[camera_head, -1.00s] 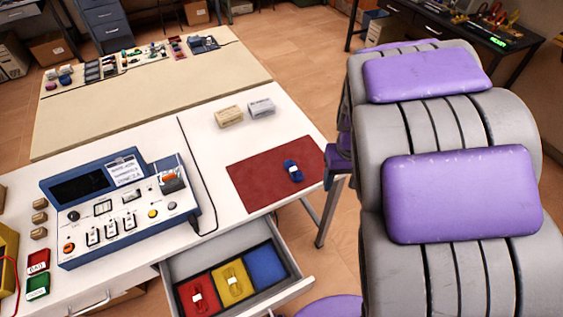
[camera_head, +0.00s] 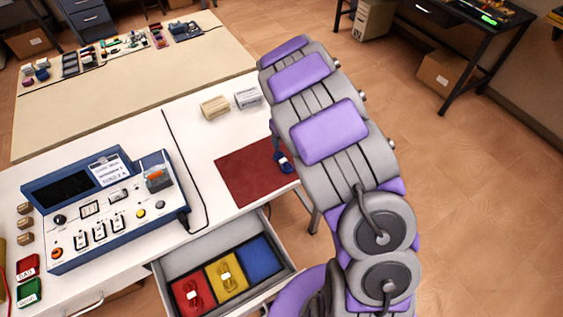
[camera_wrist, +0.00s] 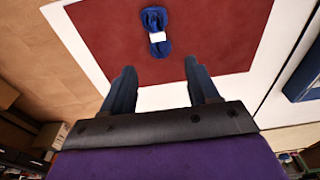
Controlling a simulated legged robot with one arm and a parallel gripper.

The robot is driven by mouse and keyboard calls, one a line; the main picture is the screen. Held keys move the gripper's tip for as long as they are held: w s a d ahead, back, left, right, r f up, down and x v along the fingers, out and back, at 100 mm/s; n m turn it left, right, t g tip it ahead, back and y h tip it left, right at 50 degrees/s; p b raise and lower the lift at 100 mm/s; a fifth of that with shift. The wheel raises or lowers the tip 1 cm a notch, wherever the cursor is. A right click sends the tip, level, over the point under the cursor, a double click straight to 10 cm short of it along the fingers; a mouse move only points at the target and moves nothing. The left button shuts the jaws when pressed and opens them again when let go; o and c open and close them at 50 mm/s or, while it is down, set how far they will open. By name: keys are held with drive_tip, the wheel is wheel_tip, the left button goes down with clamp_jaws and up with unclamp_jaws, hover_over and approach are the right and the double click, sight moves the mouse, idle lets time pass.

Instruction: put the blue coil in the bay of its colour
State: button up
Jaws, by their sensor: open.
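The blue coil (camera_head: 283,162) with a white band lies on the red mat (camera_head: 243,178) near its right edge, partly hidden by my arm in the head view. In the wrist view the coil (camera_wrist: 156,30) lies ahead of my gripper (camera_wrist: 160,80), roughly centred between its two dark fingers. The fingers are apart and empty. My gripper is hidden behind my arm in the head view. The open drawer has three bays: a red bay (camera_head: 180,289) with a red coil, a yellow bay (camera_head: 238,262) with a yellow coil, and an empty blue bay (camera_head: 258,254).
A blue instrument console (camera_head: 110,215) with a cable stands left of the mat. A tan block (camera_head: 214,107) and a grey block (camera_head: 248,98) sit behind the mat. The drawer (camera_head: 217,235) juts out below the table's front edge. Red and green boxes stand at the left.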

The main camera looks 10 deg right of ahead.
sight(283, 160)
drive_tip(key=f+b, duration=0.1)
drive_tip(key=f, duration=0.3)
drive_tip(key=w+f+b, duration=0.1)
drive_tip(key=f, duration=0.4)
drive_tip(key=f+b, duration=0.1)
drive_tip(key=f, duration=0.3)
drive_tip(key=shift+w+a+f, duration=0.1)
drive_tip(key=shift+w+f, duration=0.15)
drive_tip(key=shift+w, duration=0.15)
drive_tip(key=shift+r, duration=0.1)
clamp_jaws()
